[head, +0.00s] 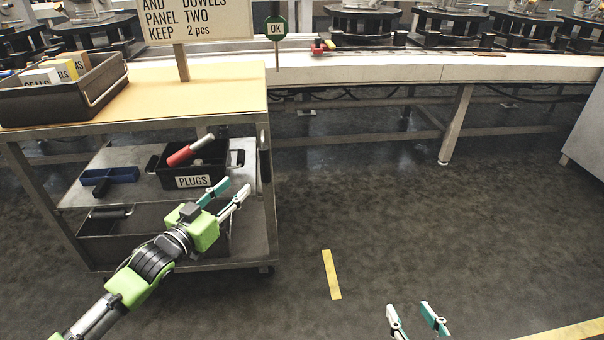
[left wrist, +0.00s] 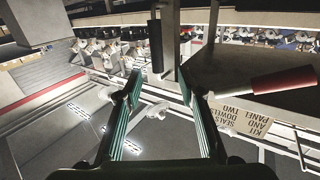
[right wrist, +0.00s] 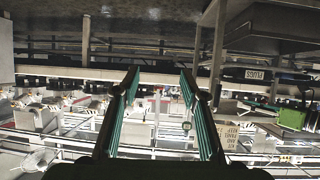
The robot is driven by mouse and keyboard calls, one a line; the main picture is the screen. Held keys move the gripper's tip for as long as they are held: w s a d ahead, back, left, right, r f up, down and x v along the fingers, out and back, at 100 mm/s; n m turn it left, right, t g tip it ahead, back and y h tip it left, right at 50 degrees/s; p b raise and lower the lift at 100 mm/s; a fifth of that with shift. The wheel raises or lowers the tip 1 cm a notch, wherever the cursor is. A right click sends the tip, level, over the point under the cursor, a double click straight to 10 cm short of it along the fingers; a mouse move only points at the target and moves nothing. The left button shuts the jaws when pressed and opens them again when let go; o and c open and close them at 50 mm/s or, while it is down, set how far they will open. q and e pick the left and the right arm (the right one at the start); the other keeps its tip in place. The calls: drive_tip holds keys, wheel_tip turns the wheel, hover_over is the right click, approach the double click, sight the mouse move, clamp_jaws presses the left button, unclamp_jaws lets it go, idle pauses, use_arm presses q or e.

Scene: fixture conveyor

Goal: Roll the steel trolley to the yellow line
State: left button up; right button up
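The steel trolley (head: 262,235) stands at the left in the head view, with a tan top and lower shelves. A black vertical grip (head: 265,152) is on its right front post; a black grip also shows beyond the fingertips in the left wrist view (left wrist: 156,45). My left gripper (head: 234,192) is open and empty, in front of the trolley's shelves and below the grip. My right gripper (head: 413,308) is open and empty over the floor to the right. A short yellow strip (head: 332,275) lies on the floor right of the trolley; a longer yellow line (head: 570,331) shows at bottom right.
The trolley carries a dark bin (head: 60,100) and a sign (head: 200,18) on top, and a PLUGS box (head: 195,182) with a red-handled tool on its shelf. A conveyor (head: 400,68) on legs runs behind. The floor between the trolley and the right cabinet (head: 590,130) is clear.

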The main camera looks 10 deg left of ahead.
sight(262, 163)
use_arm(q)
drive_tip(key=x, duration=0.2)
drive_tip(key=b+x, duration=0.1)
drive_tip(key=x, duration=0.4)
drive_tip(key=shift+s+d+r+b, duration=0.1)
drive_tip(key=shift+d+r+b, duration=0.2)
drive_tip(key=shift+r+b, duration=0.1)
drive_tip(key=b+x, duration=0.1)
drive_tip(key=x, duration=0.5)
drive_tip(key=shift+d+b, duration=0.1)
drive_tip(key=shift+b, duration=0.3)
drive_tip(key=shift+w+d+r, duration=0.1)
drive_tip(key=shift+w, duration=0.45)
use_arm(e)
wheel_tip(262, 163, up, 20)
drive_tip(key=a+t+y, duration=0.2)
drive_tip(key=t+y, duration=0.1)
drive_tip(key=t, duration=0.7)
drive_tip(key=shift+w+a+y, duration=0.2)
drive_tip(key=shift+w+y, duration=0.1)
drive_tip(key=shift+f, duration=0.1)
use_arm(q)
clamp_jaws()
